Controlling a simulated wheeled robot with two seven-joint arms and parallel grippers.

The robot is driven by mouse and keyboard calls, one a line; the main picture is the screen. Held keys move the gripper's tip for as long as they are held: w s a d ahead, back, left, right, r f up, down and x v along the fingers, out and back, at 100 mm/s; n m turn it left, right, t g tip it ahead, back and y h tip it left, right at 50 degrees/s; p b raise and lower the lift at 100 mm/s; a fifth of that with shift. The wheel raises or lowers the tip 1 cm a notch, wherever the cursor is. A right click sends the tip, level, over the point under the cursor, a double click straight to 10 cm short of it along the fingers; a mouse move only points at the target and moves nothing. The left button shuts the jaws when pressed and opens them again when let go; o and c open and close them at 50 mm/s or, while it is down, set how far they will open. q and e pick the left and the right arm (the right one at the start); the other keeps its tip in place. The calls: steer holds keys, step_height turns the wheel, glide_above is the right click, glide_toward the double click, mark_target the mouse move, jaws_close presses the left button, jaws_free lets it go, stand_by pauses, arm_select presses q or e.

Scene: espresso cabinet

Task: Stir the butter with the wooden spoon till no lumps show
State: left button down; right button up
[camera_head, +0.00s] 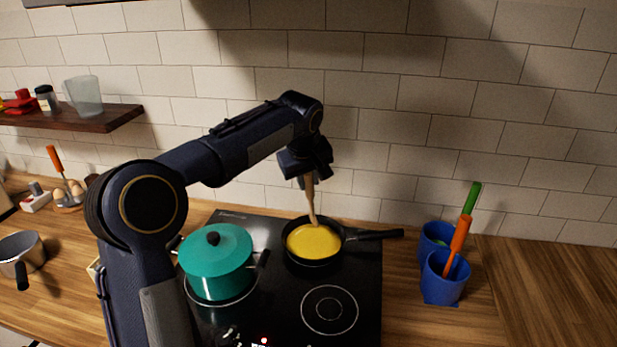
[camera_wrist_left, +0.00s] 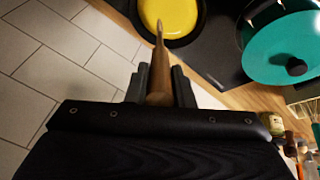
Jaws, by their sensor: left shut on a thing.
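The butter (camera_head: 314,240) is a smooth-looking yellow layer in a black frying pan (camera_head: 316,263) on the back of the hob. My left gripper (camera_head: 305,172) is shut on the wooden spoon (camera_head: 311,203) above the pan. The spoon points down, slightly tilted, and its lower end meets the butter in the head view. In the left wrist view the spoon (camera_wrist_left: 160,68) sticks out between the fingers (camera_wrist_left: 160,85) toward the butter (camera_wrist_left: 172,14). No lumps show at this size. My right gripper is not in view.
A teal lidded pot (camera_head: 216,268) stands left of the pan on the black hob (camera_head: 362,285). The pan handle (camera_head: 374,234) points right. Blue utensil cups (camera_head: 445,280) stand right of the hob. A tiled wall (camera_head: 450,110) rises close behind. The counter at far right (camera_head: 560,295) is clear.

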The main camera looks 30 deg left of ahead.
arm_select(q)
steer(key=shift+f+b, duration=1.8)
steer(key=shift+f, duration=0.9)
